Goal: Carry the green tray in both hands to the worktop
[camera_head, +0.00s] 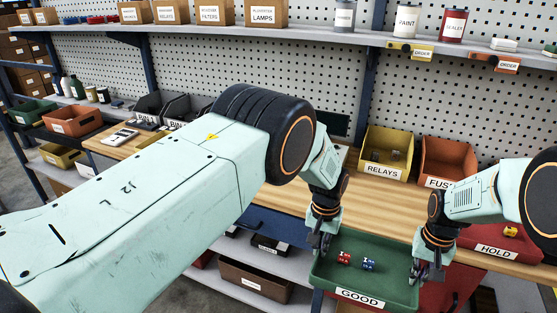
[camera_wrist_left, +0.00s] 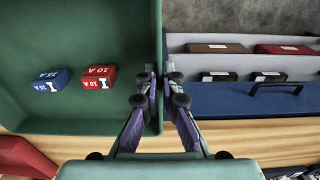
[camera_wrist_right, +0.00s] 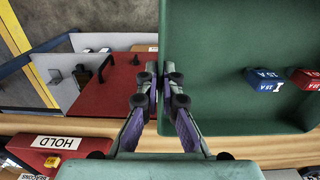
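The green tray (camera_head: 390,293), labelled GOOD, is in front of the wooden worktop (camera_head: 275,198), its back part overlapping the worktop's front edge. I cannot tell whether it touches the wood. A red block (camera_head: 344,258) and a blue block (camera_head: 368,264) lie inside it. My left gripper (camera_head: 322,246) is at the tray's left wall; in the left wrist view its fingers (camera_wrist_left: 162,92) are closed on either side of that wall. My right gripper (camera_head: 418,272) is at the right wall; in the right wrist view its fingers (camera_wrist_right: 161,92) pinch that wall.
Yellow RELAYS bin (camera_head: 386,153) and orange FUSES bin (camera_head: 447,161) stand at the worktop's back. The red HOLD tray (camera_head: 497,249) sits close to the right of the green tray. A bare worktop strip lies behind the green tray. Shelves with boxes (camera_head: 252,283) are below.

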